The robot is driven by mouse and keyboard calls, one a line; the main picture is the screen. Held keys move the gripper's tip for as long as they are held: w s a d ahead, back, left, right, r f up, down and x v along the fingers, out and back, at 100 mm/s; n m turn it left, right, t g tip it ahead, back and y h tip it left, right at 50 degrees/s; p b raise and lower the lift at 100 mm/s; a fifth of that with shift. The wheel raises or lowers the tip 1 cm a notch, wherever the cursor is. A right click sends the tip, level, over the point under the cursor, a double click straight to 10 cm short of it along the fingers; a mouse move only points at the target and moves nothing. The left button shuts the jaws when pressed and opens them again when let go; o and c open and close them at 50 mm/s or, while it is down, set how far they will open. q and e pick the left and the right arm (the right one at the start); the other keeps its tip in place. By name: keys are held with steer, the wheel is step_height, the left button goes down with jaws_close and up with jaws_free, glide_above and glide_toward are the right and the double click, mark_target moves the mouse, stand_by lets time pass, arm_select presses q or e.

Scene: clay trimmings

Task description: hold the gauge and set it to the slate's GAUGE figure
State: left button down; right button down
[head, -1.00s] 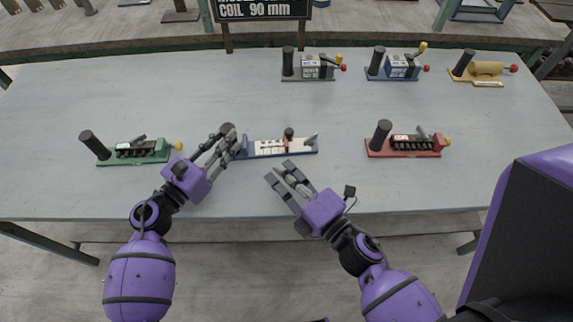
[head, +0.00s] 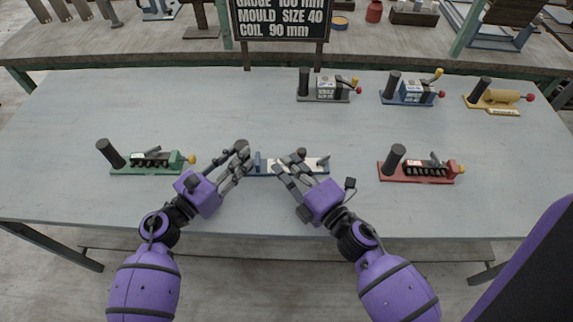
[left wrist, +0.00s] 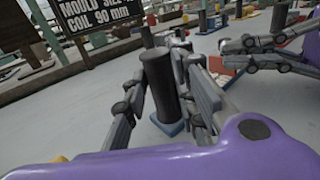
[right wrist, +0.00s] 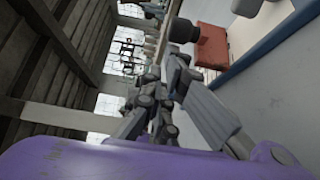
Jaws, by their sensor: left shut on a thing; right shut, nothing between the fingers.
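The gauge has a blue base and a pale scale face (head: 313,165), and lies mid-table. My left gripper (head: 240,158) is shut on its dark upright handle (left wrist: 160,85) at the left end. The red slider (right wrist: 212,45) has a dark knob (right wrist: 184,30). My right gripper (head: 287,168) is shut and empty at the slider's left side; I cannot tell if it touches. Its fingers hide part of the scale, so the reading is unclear. The slate (head: 283,22) shows a GAUGE line cut by the top edge, seemingly 100 mm.
A green tool (head: 147,167) lies to the left and a red tool (head: 420,174) to the right. A grey tool (head: 325,95), a blue tool (head: 412,97) and a yellow tool (head: 497,103) stand along the back. The table's front strip (head: 300,220) is clear.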

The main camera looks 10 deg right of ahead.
steer(key=shift+d, duration=0.6)
steer(key=shift+a, duration=0.15)
